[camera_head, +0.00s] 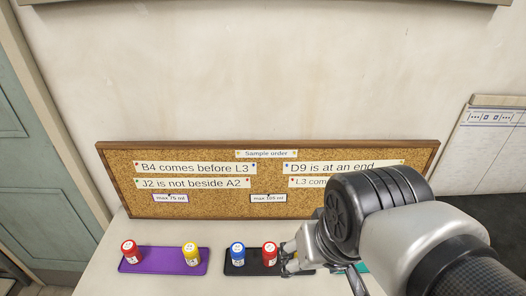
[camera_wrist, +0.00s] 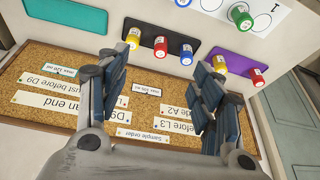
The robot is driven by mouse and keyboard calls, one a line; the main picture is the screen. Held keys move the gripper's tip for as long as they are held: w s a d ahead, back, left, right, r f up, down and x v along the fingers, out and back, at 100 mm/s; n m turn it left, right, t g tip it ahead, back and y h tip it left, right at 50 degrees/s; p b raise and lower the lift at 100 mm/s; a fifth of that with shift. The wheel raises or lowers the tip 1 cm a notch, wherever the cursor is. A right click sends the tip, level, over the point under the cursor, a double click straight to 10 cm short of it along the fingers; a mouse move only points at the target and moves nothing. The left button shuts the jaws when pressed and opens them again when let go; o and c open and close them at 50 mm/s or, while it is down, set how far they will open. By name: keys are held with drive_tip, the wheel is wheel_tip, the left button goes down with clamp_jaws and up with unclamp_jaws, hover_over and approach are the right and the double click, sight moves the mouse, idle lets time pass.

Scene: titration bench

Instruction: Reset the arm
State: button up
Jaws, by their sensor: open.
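My arm comes in from the lower right in the head view, bent over the table in front of the cork board. My gripper (camera_wrist: 163,75) is open and empty in the wrist view, its two dark fingers apart with the board and table beyond them. In the head view the gripper is mostly hidden by my arm, and part of it shows beside the red bottle (camera_head: 270,254) on the black tray (camera_head: 252,269). I cannot tell from the pictures whether it touches that bottle or tray.
A purple tray (camera_head: 165,262) holds a red bottle (camera_head: 129,252) and a yellow bottle (camera_head: 190,254). A blue bottle (camera_head: 237,253) stands on the black tray. A teal tray (camera_wrist: 65,15) looks empty. The cork board (camera_head: 265,172) stands behind.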

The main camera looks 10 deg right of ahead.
drive_tip(key=s, duration=0.2)
drive_tip(key=s+n, duration=0.1)
drive_tip(key=shift+a, duration=0.25)
